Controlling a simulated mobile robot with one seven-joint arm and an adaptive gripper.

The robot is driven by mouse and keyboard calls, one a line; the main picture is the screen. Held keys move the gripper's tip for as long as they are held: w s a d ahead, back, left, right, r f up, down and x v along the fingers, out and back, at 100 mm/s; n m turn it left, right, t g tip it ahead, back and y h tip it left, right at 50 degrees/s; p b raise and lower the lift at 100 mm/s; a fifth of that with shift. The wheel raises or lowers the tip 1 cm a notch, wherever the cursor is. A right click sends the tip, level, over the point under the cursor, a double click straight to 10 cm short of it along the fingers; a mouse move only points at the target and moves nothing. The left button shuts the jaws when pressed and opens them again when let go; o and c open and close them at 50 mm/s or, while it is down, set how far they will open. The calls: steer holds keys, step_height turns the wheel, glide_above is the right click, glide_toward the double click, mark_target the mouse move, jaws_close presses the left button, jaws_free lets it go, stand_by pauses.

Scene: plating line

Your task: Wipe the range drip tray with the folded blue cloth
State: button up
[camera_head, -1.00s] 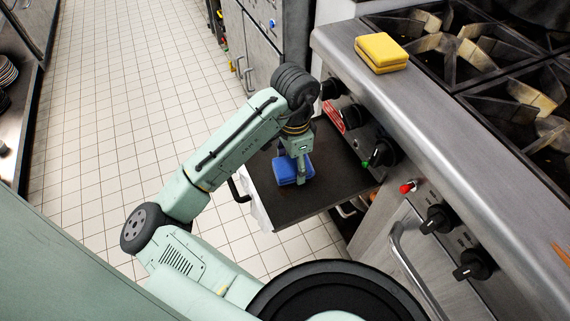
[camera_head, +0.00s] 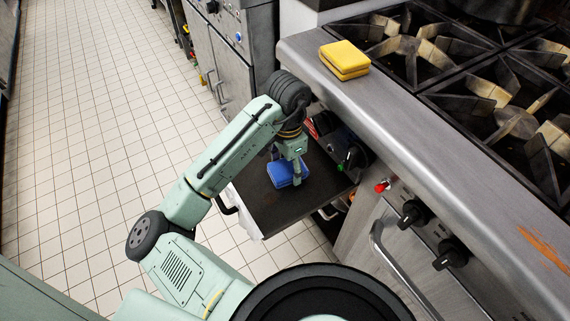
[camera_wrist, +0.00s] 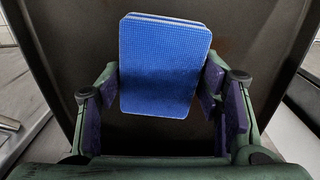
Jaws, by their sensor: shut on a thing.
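The folded blue cloth (camera_head: 281,173) is on or just over the dark drip tray (camera_head: 272,210), which is pulled out from the front of the range. In the wrist view the blue cloth (camera_wrist: 163,66) fills the space between the two fingers, with the dark tray (camera_wrist: 240,25) beneath it. My gripper (camera_head: 292,181) is shut on the cloth, pointing down at the tray. It also shows in the wrist view (camera_wrist: 164,105). Whether the cloth touches the tray surface cannot be told for certain.
A folded yellow cloth (camera_head: 344,60) lies on the range's steel front ledge, beside the burner grates (camera_head: 420,45). Knobs and a red button (camera_head: 382,186) stick out of the range front near the tray. The tiled floor (camera_head: 110,130) to the left is clear.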

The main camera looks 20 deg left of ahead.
mark_target(279, 181)
steer(key=shift+s+d+f+p, duration=0.1)
steer(key=shift+s+d+p, duration=0.3)
steer(key=shift+s+d, duration=0.6)
steer(key=shift+s+a, duration=1.3)
steer(key=shift+s, duration=0.15)
steer(key=shift+s+a+b, duration=0.2)
steer(key=shift+s+a, duration=0.55)
steer(key=shift+s, duration=0.2)
steer(key=shift+s+a+b, duration=0.2)
steer(key=shift+s+a, duration=0.55)
steer(key=shift+s, duration=0.2)
steer(key=shift+s+a, duration=0.9)
steer(key=shift+s, duration=0.3)
steer(key=shift+c, duration=0.4)
steer(key=shift+a, duration=0.1)
step_height(279, 181, up, 5)
steer(key=p, duration=0.4)
steer(key=shift+s+a, duration=0.1)
steer(key=shift+s, duration=0.05)
steer(key=shift+r+p, duration=0.6)
steer(key=shift+r, duration=0.1)
